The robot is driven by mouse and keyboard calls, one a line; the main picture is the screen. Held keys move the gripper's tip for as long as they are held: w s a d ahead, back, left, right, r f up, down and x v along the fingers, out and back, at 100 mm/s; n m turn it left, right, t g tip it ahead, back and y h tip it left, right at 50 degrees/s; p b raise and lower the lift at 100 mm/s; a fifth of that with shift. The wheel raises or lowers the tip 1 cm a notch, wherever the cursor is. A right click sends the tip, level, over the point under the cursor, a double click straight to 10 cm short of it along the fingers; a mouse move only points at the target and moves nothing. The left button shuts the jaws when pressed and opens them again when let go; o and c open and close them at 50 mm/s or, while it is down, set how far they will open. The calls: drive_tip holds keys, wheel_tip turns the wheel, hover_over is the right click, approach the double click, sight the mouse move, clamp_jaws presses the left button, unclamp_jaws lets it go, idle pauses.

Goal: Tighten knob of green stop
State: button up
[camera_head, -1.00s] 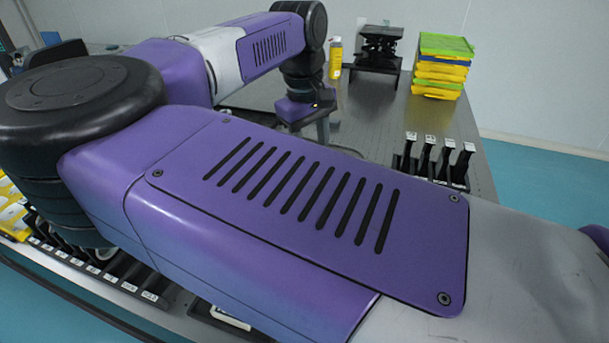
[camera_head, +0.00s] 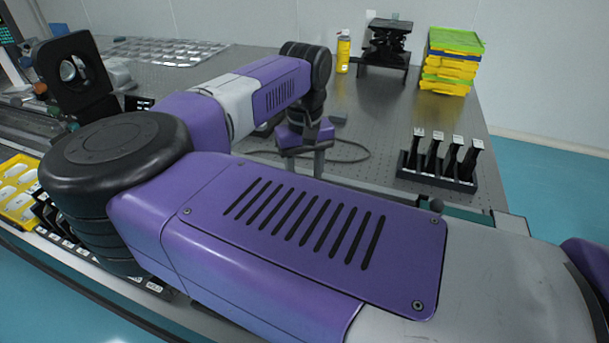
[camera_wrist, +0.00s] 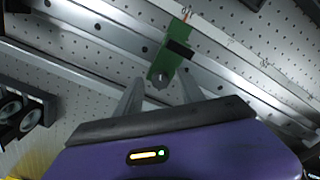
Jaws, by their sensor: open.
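The green stop (camera_wrist: 168,58) sits on a metal rail in the upper middle of the wrist view, with a black band across it. Its grey knob (camera_wrist: 159,80) is at its lower end, facing my gripper. My gripper (camera_wrist: 162,78) is open, with one finger to the left of the knob and one to the right. I cannot tell whether either finger touches the knob. In the head view my own arm fills the middle, and I cannot make out the stop there.
A black rack with several upright holders (camera_head: 438,168) stands at the table's right edge. Stacked yellow and green trays (camera_head: 450,62), a yellow bottle (camera_head: 343,52) and a black stand (camera_head: 388,48) are at the back. A black round-holed mount (camera_head: 76,75) stands at the left.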

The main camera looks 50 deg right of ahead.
drive_tip(key=shift+f, duration=0.1)
clamp_jaws()
